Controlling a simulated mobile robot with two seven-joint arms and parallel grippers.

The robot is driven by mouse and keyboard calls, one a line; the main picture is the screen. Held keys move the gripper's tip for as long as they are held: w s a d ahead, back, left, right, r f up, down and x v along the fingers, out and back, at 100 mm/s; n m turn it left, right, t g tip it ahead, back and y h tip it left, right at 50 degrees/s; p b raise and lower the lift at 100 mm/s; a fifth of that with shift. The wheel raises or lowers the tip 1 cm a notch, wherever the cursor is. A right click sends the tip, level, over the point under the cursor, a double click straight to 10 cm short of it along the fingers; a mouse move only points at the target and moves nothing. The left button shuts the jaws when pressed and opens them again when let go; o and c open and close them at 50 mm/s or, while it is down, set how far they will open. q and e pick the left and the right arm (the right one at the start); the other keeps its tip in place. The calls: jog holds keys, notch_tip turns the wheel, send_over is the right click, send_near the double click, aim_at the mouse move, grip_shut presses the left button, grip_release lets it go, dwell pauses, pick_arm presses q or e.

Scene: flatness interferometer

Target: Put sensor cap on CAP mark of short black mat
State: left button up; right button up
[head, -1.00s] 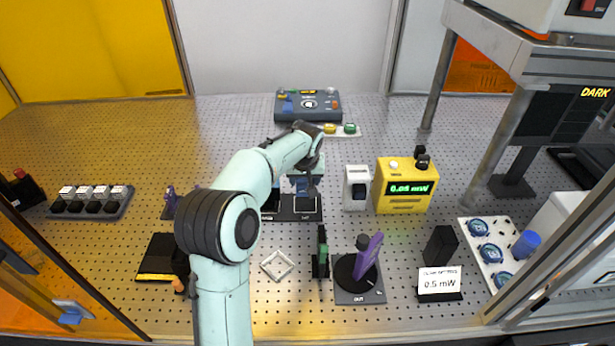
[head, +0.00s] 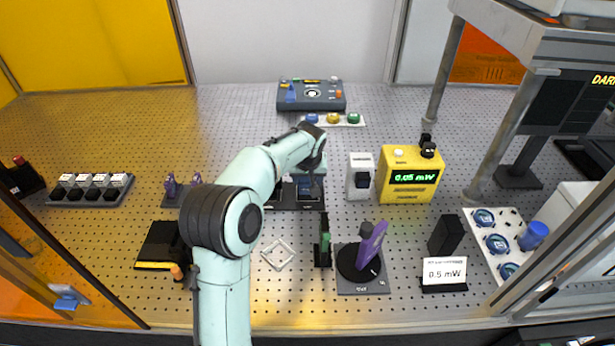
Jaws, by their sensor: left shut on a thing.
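My left gripper (head: 306,178) reaches over the short black mat (head: 286,204) in the middle of the bench, pointing down. It is shut on a small dark blue thing, probably the sensor cap (head: 307,190), at the right-hand square of the mat. Whether the cap touches the mat or hovers just above it, I cannot tell. The mat's lettering is too small to read, and my arm hides part of its left side. My right gripper is not in view.
A white device (head: 360,176) and the yellow power meter (head: 409,176) stand right of the mat. A green-topped black post (head: 324,246) and a purple-handled rotary mount (head: 366,256) stand in front. A white square frame (head: 277,254) lies nearby. A control box (head: 311,95) is behind.

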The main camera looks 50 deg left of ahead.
pick_arm(q)
jog(key=shift+f, duration=0.4)
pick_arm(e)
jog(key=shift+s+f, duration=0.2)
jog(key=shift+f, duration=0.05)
pick_arm(q)
jog(key=o, duration=1.1)
jog(key=shift+r+p, duration=1)
jog(key=shift+r, duration=1.25)
jog(key=shift+r+p, duration=0.65)
jog(key=shift+r, duration=0.65)
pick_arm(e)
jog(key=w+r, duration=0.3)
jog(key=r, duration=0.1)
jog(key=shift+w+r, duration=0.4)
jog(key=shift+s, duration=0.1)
pick_arm(q)
jog(key=shift+f, duration=0.1)
